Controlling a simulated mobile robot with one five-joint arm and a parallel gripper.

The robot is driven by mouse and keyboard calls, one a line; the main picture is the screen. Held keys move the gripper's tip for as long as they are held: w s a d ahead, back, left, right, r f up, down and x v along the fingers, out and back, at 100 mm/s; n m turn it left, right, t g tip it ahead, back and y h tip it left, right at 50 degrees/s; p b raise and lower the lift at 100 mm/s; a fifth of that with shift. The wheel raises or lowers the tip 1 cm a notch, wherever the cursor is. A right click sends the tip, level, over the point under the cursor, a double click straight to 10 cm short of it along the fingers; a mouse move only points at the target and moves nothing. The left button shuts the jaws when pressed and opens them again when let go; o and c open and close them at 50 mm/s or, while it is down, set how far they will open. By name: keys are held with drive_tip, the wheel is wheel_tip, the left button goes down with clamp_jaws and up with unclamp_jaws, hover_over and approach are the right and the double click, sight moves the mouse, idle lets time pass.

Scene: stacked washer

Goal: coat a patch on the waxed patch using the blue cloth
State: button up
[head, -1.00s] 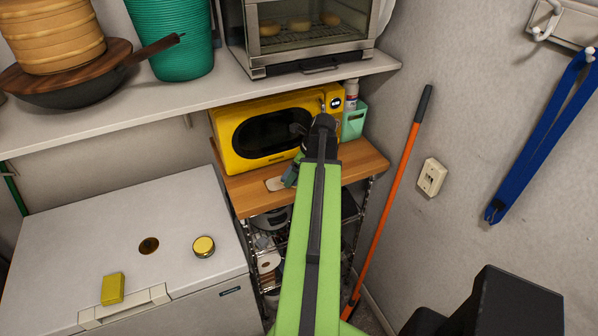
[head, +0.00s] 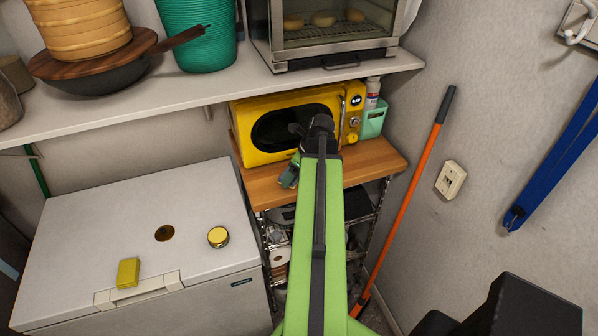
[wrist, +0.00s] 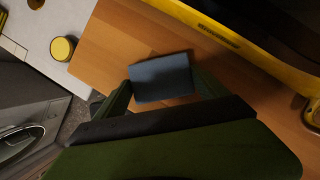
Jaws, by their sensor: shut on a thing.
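The blue cloth (wrist: 162,77) is a small dark blue-grey pad between the green fingers of my gripper (wrist: 163,88) in the wrist view. My gripper is shut on it, over the wooden board (wrist: 115,40). In the head view my gripper (head: 290,172) is just in front of the yellow microwave, largely hidden by my arm. I cannot tell whether the cloth touches the board. A round brown patch (head: 165,233) lies on the white chest lid; I cannot tell whether it is the waxed patch. No distinct patch shows on the board.
The yellow microwave (head: 285,125) stands close behind my gripper, with a mint holder (head: 373,120) to its right. A gold-lidded tin (head: 218,237) and a yellow block (head: 128,272) sit on the white chest (head: 90,220). An orange pole (head: 408,205) leans at the right wall.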

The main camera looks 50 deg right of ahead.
sight(283, 177)
drive_tip(key=shift+w+a+f, duration=0.1)
drive_tip(key=shift+w+a, duration=0.4)
drive_tip(key=shift+a, duration=0.3)
drive_tip(key=shift+w+a, duration=0.5)
drive_tip(key=shift+a, duration=0.25)
wheel_tip(283, 177, up, 6)
drive_tip(key=p, duration=0.6)
wheel_tip(283, 177, up, 3)
drive_tip(key=p, duration=0.3)
drive_tip(key=shift+f, duration=0.1)
